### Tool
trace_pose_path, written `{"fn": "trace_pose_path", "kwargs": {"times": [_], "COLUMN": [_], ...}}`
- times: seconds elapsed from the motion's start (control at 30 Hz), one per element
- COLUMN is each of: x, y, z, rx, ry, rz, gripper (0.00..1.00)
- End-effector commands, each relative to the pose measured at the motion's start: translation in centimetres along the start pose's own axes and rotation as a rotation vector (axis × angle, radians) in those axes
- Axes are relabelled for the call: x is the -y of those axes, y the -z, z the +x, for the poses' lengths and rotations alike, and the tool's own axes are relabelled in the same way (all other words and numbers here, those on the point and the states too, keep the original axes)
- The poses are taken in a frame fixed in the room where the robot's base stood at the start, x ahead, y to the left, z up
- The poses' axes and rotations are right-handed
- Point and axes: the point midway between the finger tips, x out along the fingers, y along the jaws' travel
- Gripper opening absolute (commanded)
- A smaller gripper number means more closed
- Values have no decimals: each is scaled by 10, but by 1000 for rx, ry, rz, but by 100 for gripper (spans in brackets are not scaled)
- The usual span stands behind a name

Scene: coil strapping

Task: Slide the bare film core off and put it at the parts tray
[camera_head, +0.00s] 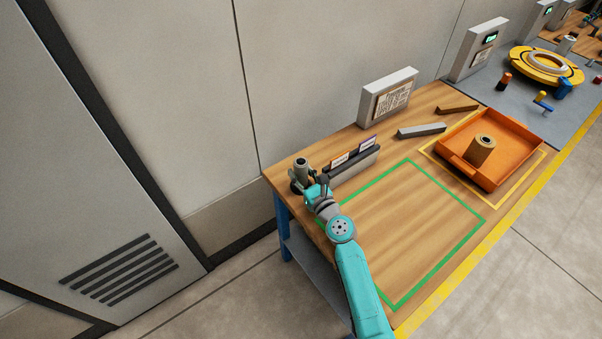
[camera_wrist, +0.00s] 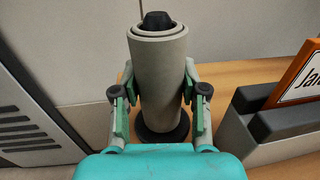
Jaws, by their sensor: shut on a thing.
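A grey tube, the bare film core (camera_wrist: 160,75), stands upright around a dark post whose black tip (camera_wrist: 158,20) pokes out of its top. A round black base (camera_wrist: 163,134) shows below it. My gripper (camera_wrist: 160,92) is shut on the core, with one finger on each side at its middle. In the head view the core (camera_head: 301,163) is small at the table's left end, and my gripper (camera_head: 311,186) is partly hidden there. The orange parts tray (camera_head: 520,141) lies at the table's right side, with a brown roll (camera_head: 482,150) standing in it.
A dark holder with labelled cards (camera_head: 352,166) stands just right of the core. A grey bar (camera_head: 421,131), a dark bar (camera_head: 458,109) and an upright panel (camera_head: 388,96) are farther back. The green-outlined area (camera_head: 420,215) is clear apart from my arm over its left side.

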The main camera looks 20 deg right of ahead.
Motion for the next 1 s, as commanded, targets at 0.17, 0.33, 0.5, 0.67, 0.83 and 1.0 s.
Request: {"fn": "trace_pose_path", "kwargs": {"times": [0.17,0.33,0.5,0.67,0.83,1.0], "x": [0,0,0,0,0,0], "y": [-8,-16,-23,-30,-37,-44], "z": [0,0,0,0,0,0], "rx": [1,2,1,1,1,2], "ry": [-1,-1,-1,0,-1,-1], "rz": [-2,-2,0,-1,-1,-2], "gripper": [0,0,0,0,0,0]}}
